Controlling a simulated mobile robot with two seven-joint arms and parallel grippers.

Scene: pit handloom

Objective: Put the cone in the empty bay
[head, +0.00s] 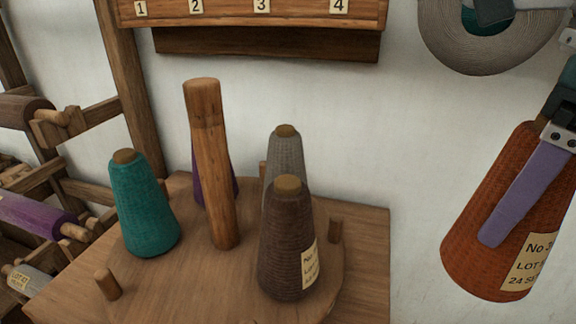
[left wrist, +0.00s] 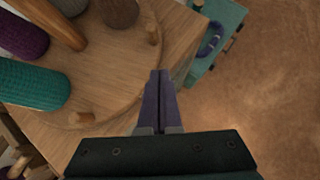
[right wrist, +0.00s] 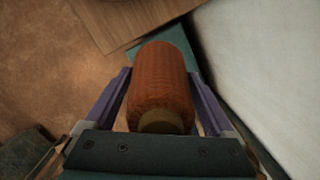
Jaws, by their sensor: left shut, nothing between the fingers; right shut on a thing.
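My right gripper (right wrist: 158,80) is shut on an orange-brown cone (head: 475,225) with a paper label. In the head view the cone hangs tilted at the right, apart from the round wooden turntable (head: 200,270). In the right wrist view the cone (right wrist: 160,85) lies between both fingers. The turntable carries a teal cone (head: 147,210), a purple cone (head: 197,170) mostly behind the post, a grey cone (head: 286,150) and a dark brown labelled cone (head: 285,245). My left gripper (left wrist: 158,80) is shut and empty by the turntable's edge; the head view does not show it.
A thick wooden post (head: 212,165) rises from the turntable's middle. Short pegs stand near its rim, such as the front-left peg (head: 108,284) and right peg (head: 335,230). A numbered wooden board (head: 230,12) and a grey coil (head: 480,50) are above. The turntable's front is bare.

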